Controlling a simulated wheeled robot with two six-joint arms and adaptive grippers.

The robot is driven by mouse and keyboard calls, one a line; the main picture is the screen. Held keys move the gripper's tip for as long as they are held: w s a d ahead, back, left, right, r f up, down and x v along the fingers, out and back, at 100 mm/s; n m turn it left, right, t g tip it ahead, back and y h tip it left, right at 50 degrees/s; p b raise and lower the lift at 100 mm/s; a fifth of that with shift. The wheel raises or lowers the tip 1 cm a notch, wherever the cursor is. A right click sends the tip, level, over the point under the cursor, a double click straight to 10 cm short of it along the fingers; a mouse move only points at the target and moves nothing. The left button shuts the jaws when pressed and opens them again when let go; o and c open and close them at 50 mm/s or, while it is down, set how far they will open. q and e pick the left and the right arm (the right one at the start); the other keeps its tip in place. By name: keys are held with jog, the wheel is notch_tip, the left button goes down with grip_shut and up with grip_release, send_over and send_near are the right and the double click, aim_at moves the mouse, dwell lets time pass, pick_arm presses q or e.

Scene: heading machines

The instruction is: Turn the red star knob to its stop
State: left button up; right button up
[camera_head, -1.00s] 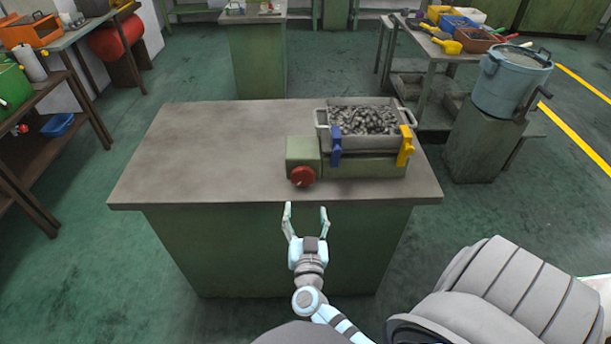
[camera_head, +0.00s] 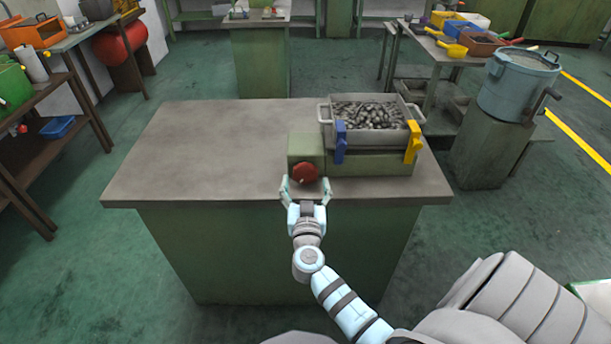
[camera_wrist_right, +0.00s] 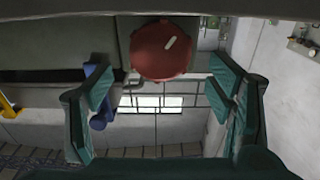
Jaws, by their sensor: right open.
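The red star knob (camera_head: 305,173) sits on the front of a green box (camera_head: 306,149) near the front edge of the table. It carries a pale mark. My right gripper (camera_head: 304,184) is open, with its fingertips on either side of the knob in the head view. In the right wrist view the knob (camera_wrist_right: 161,50) is ahead at the top centre, between the two open teal fingers (camera_wrist_right: 160,85) and apart from both. Its pale mark leans to the upper right. My left gripper is not in view.
A grey tray (camera_head: 372,141) of metal parts stands on the green machine, with a blue lever (camera_head: 341,142) and a yellow lever (camera_head: 413,142) at its front. The left part of the table (camera_head: 210,150) is clear. A blue-grey drum (camera_head: 517,88) stands at the right.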

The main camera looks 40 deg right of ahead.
aim_at(305, 175)
jog(key=b+x, duration=0.1)
jog(key=x, duration=0.4)
jog(key=shift+w, duration=0.1)
jog(key=c, duration=1.1)
